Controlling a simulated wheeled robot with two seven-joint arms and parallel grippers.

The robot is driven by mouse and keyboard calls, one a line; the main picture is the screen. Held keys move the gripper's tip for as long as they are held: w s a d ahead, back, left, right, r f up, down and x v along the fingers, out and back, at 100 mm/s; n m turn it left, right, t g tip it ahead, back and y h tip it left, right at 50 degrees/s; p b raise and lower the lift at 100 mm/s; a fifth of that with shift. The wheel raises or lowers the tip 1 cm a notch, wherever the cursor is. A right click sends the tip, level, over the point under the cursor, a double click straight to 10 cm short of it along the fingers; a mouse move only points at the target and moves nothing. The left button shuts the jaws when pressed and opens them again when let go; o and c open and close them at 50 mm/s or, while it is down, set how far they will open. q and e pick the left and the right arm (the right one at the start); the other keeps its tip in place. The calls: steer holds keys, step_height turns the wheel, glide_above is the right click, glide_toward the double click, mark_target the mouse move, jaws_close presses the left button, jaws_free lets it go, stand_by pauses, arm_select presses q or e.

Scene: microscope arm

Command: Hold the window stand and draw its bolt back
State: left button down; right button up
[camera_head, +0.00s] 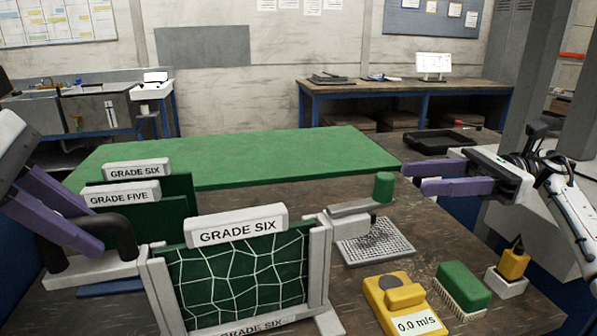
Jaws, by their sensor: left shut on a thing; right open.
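The window stand (317,266) stands at the front of the table, a pale frame around a green panel with white crack-like lines. A "GRADE SIX" plate (238,228) sits along its top. A dark arched handle (122,235) rises from a pale base at the stand's left. My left gripper (88,228), with purple fingers, is shut on this handle. The bolt (352,207) is a grey bar at the stand's upper right with a green knob (384,187) standing up. My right gripper (413,179) is open and empty, just right of the knob and apart from it.
Behind stand other green panels with "GRADE SIX" (138,169) and "GRADE FIVE" (122,194) plates. Right of the stand are a grey perforated mat (376,247), a yellow meter (379,300) reading 0.0 m/s, a green brush (463,283) and a yellow-topped block (513,265). A green mat (250,160) lies behind.

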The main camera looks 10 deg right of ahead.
arm_select(q)
steer(key=shift+d, duration=0.1)
stand_by(0.3)
steer(key=c, duration=1.5)
jaws_free()
